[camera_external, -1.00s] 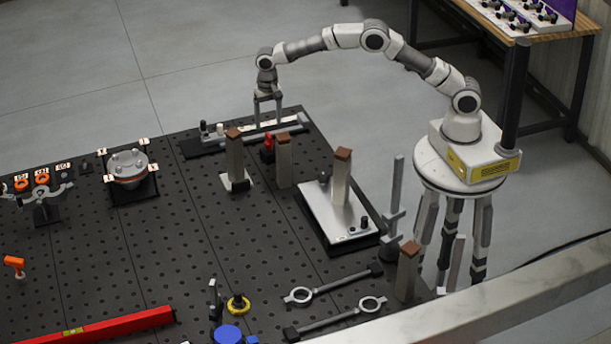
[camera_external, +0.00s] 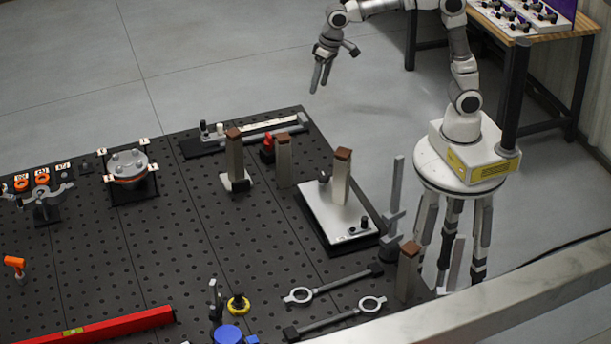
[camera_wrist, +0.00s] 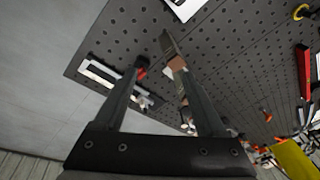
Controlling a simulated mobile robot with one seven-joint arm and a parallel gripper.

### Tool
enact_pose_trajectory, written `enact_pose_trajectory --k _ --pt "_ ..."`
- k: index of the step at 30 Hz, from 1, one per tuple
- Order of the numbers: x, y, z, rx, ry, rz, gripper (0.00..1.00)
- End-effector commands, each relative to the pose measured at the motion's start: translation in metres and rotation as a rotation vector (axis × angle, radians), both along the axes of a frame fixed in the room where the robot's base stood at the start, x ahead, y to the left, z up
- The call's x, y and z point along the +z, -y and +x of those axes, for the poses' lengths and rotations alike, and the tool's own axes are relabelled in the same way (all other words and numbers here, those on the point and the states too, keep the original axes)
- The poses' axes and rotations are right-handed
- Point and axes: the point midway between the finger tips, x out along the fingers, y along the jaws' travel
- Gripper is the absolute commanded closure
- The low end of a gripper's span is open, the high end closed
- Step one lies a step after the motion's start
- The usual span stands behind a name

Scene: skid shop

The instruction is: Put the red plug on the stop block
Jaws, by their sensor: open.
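A small red piece, which looks like the red plug (camera_external: 268,141), stands upright at a small dark block (camera_external: 266,155) near the back edge of the bench, just left of a brown-topped post. I cannot tell whether this dark block is the stop block. In the wrist view the red plug (camera_wrist: 141,72) shows small and far off, beside the left finger's tip. My gripper (camera_external: 318,87) is open and empty, raised in the air behind the bench, well clear of the plug. The wrist view shows my gripper's two fingers (camera_wrist: 158,70) apart with nothing held.
Tall brown-topped posts (camera_external: 284,162) and (camera_external: 235,155) stand close to the plug. A long rail fixture (camera_external: 245,139) lies along the back edge. A pale plate (camera_external: 335,215) with knobs is to the right. Open floor lies behind the bench.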

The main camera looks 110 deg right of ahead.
Motion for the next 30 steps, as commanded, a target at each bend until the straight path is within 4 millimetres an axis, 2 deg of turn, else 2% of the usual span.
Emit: enact_pose_trajectory --k 3,9,14,18,24,30 --pt "0.017 -0.028 -0.038 0.135 0.042 -0.034 0.27" --pt "0.026 -0.066 -0.101 0.362 0.105 -0.096 0.27" --pt "0.019 -0.090 -0.153 0.542 0.156 -0.155 0.27" --pt "0.006 -0.104 -0.192 0.679 0.198 -0.206 0.27" --pt "-0.012 -0.113 -0.224 0.799 0.232 -0.255 0.27" --pt "-0.018 -0.114 -0.232 0.831 0.238 -0.266 0.27"
